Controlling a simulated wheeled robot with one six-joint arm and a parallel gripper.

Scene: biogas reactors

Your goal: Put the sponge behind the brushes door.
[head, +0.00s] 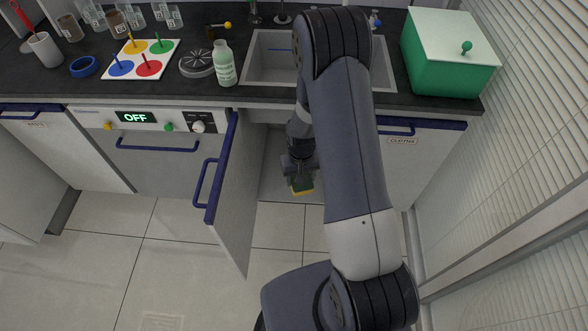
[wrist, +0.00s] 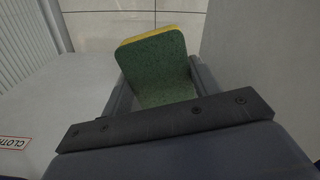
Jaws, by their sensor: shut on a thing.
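A green and yellow sponge (head: 302,187) is held in my gripper (head: 299,176). The wrist view shows the sponge (wrist: 157,66) between the two fingers, its green face toward the camera and a yellow edge at the top. A cabinet door (head: 232,195) with a blue handle stands open, swung out below the sink; its label does not show, so I cannot tell whether it is the brushes door. My gripper is at the opening to the right of this door, above the pale cabinet floor (head: 277,185). My arm hides part of the opening.
A closed cabinet (head: 415,165) to the right has a small label, partly legible as CLOTH in the wrist view. Floor tiles left of the open door are clear.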

